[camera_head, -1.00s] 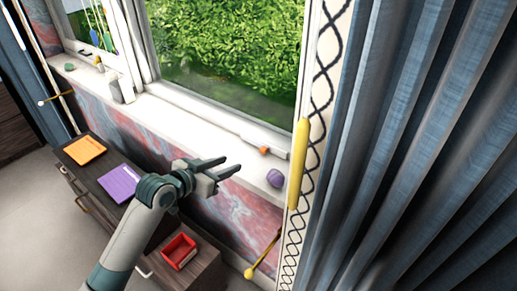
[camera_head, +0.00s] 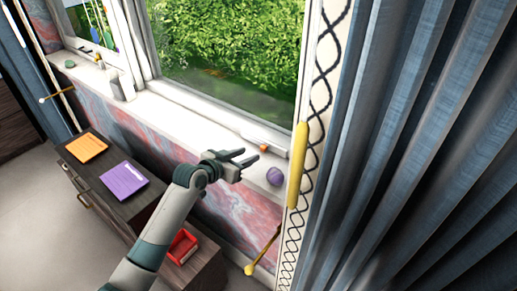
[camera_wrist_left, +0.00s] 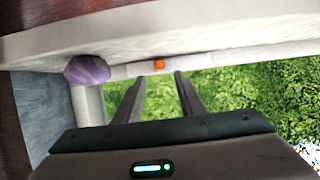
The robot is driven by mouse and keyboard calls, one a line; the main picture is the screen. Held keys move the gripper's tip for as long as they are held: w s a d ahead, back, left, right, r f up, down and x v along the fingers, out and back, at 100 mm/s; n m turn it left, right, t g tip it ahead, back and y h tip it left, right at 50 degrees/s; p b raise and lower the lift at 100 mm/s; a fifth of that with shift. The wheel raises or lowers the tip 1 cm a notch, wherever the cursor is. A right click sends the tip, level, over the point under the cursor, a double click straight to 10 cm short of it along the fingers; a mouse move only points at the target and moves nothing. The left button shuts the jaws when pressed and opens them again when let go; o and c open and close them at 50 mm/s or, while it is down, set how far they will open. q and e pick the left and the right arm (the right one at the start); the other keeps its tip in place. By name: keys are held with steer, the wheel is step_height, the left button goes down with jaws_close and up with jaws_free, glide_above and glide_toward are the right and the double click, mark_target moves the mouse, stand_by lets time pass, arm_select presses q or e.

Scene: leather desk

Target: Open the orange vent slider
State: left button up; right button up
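The orange vent slider (camera_head: 264,148) is a small orange knob on a pale strip at the bottom of the window frame, near its right end. It also shows in the left wrist view (camera_wrist_left: 159,64), just beyond and between the fingertips. My left gripper (camera_head: 248,157) is open and empty, its fingers pointing right toward the slider. In the head view the fingertips are a little left of and below the knob. I cannot tell the exact gap, but no contact shows. My right gripper is not in view.
A purple round object (camera_head: 274,176) stands on the windowsill (camera_head: 180,113), close to the fingertips; it also shows in the wrist view (camera_wrist_left: 87,70). A yellow bar (camera_head: 298,165) and blue curtain (camera_head: 400,150) are at right. A low cabinet holds a purple book (camera_head: 124,180) and an orange one (camera_head: 86,147).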

mark_target(262, 149)
arm_select(q)
steer(key=shift+p+x, duration=0.5)
steer(key=shift+x, duration=3.3)
